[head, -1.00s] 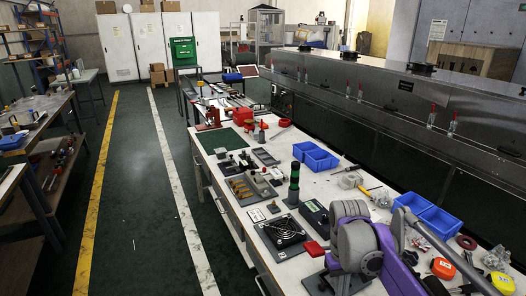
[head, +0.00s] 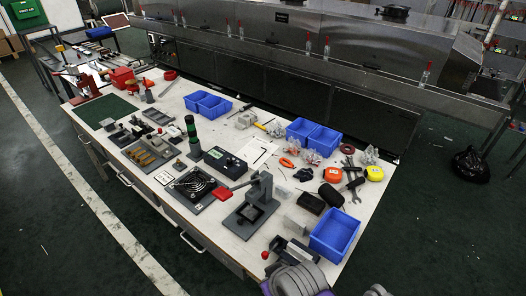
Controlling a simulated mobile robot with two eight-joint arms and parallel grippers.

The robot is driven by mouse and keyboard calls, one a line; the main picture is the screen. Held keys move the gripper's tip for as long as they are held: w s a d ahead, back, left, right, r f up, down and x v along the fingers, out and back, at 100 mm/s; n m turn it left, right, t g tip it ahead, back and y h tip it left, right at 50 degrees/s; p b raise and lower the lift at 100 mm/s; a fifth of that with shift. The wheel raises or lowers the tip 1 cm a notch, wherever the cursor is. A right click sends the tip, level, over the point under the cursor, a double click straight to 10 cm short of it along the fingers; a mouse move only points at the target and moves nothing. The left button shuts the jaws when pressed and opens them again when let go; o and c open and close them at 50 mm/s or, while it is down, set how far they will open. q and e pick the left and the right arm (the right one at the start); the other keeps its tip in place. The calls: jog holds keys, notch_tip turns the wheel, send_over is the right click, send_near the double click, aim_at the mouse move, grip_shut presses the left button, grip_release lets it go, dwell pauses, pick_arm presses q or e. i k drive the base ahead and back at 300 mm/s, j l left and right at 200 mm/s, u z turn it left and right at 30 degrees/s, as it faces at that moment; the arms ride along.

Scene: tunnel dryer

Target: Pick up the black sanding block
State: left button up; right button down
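In the head view, a small black block (head: 331,194) lies on the workbench (head: 222,224), right of centre. It may be the black sanding block; its label or texture is too small to tell. A dark grey-brown block (head: 310,203) lies just left of it, close beside it. Neither gripper shows. Only grey and purple parts of my arm come in at the bottom edge, in front of the bench's near side and apart from the black block.
Wrenches, an orange tape measure (head: 332,168) and a yellow one (head: 374,173) lie behind. A grey lever press (head: 251,208) with a red handle stands left. A steel dryer (head: 300,90) runs behind the bench.

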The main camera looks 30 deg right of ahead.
aim_at(311, 203)
jog(key=z, duration=2.25)
jog(key=i+l+z, duration=0.2)
jog(key=l, duration=0.2)
jog(key=l+z, duration=0.2)
jog(key=l, duration=0.2)
jog(key=i+l+z, duration=0.3)
jog(key=i+l, duration=0.5)
jog(key=i, duration=0.15)
jog(key=i+j+u, duration=0.1)
jog(key=i+u, duration=0.6)
jog(key=u, duration=0.25)
jog(key=i+l+u, duration=0.15)
jog(key=i+u, duration=0.15)
jog(key=u, duration=0.15)
jog(key=i+u, duration=0.15)
jog(key=u, duration=0.25)
jog(key=i+u, duration=0.2)
jog(key=u, duration=0.25)
jog(key=i+u, duration=0.15)
jog(key=u, duration=0.25)
jog(key=i+l+u, duration=0.15)
jog(key=u, duration=0.25)
